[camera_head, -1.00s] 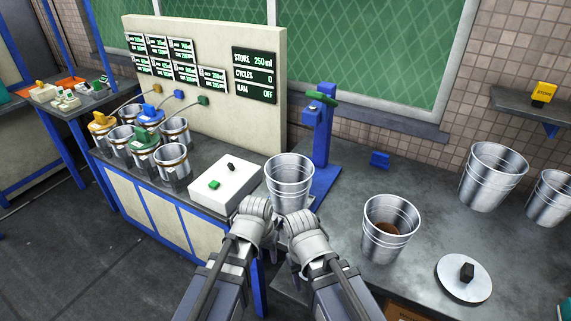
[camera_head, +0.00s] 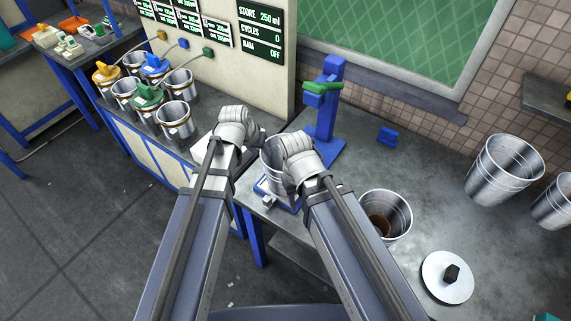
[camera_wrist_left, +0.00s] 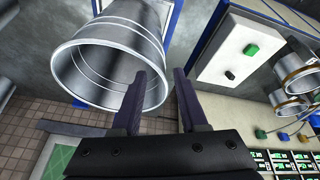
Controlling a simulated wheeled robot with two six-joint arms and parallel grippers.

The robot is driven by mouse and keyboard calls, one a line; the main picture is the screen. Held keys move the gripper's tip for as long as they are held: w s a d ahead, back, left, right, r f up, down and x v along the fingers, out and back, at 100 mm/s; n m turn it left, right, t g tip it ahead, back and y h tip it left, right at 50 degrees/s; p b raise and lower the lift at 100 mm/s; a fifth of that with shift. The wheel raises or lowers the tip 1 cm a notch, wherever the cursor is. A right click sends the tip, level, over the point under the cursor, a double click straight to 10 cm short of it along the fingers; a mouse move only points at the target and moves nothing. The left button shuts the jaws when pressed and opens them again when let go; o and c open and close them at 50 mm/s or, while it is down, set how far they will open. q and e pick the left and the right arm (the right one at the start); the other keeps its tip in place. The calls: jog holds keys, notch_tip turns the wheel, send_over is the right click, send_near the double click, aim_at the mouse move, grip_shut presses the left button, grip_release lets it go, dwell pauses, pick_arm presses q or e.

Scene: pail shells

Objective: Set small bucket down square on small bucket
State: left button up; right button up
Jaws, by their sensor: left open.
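A small metal bucket (camera_head: 268,158) stands at the blue press base, partly hidden behind my right gripper (camera_head: 284,180). It also shows in the left wrist view (camera_wrist_left: 108,38), with its open mouth toward the camera. My left gripper (camera_head: 257,136) is open and empty, left of this bucket. In the left wrist view its two fingers (camera_wrist_left: 161,75) are spread, with one close beside the bucket rim. My right gripper is against the bucket's near right side, its fingers mostly hidden. Another small bucket (camera_head: 399,207) with brown contents stands to the right.
The blue press (camera_head: 324,125) with a green handle rises behind the bucket. A white button box (camera_wrist_left: 240,48) lies left of it. A flat lid (camera_head: 436,287) and larger buckets (camera_head: 500,172) stand right. The back middle of the worktop is mostly clear.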

aim_at(269, 162)
pick_arm(q)
jog(key=shift+w+f, duration=0.2)
jog(key=shift+w, duration=0.1)
jog(key=shift+w+r, duration=0.1)
jog(key=b+x, duration=0.7)
jog(key=x, duration=0.1)
jog(key=shift+b, duration=0.35)
jog(key=shift+r, duration=0.1)
jog(key=shift+c, duration=0.4)
grip_shut()
dwell(0.8)
